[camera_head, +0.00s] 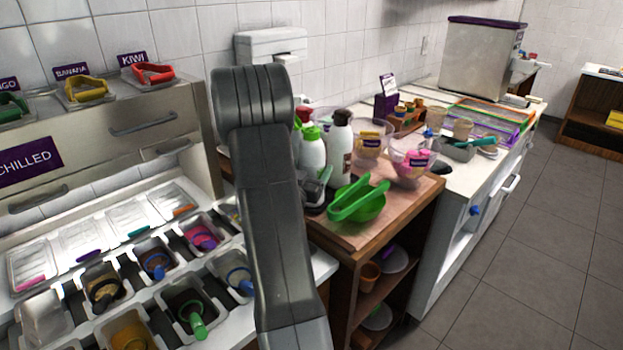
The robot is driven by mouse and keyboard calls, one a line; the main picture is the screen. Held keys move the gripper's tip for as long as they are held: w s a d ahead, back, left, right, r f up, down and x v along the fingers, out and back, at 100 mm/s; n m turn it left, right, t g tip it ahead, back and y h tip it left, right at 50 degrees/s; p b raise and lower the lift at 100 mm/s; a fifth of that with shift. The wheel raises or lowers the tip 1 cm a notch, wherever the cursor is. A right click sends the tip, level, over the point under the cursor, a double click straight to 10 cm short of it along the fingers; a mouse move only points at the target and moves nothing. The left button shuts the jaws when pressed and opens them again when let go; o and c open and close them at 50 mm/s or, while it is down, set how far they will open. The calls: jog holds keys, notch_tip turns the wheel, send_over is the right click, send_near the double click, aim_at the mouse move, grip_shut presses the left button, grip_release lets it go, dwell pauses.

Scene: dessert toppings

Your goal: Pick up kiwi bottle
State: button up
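A group of bottles stands on the wooden-topped counter, just right of my arm. One white bottle has a green cap (312,155). No bottle label is readable, so I cannot tell which is the kiwi bottle. A purple "KIWI" sign (132,58) stands at upper left behind red tongs (152,73), away from the bottles. My grey arm crosses the middle of the view. My gripper is not visible.
The chilled topping station (30,158) with several tubs fills the left. A steel container (480,58) stands at the back. Floor at right is clear.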

aim_at(308, 139)
jog(key=shift+r, duration=0.15)
jog(key=c, duration=0.5)
notch_tip(308, 139, up, 8)
jog(key=shift+r, duration=0.2)
jog(key=shift+o, duration=1.4)
jog(key=shift+r, duration=0.65)
jog(key=shift+c, duration=1.4)
jog(key=shift+r, duration=0.15)
jog(key=shift+r, duration=0.15)
notch_tip(308, 139, up, 7)
jog(key=p, duration=0.5)
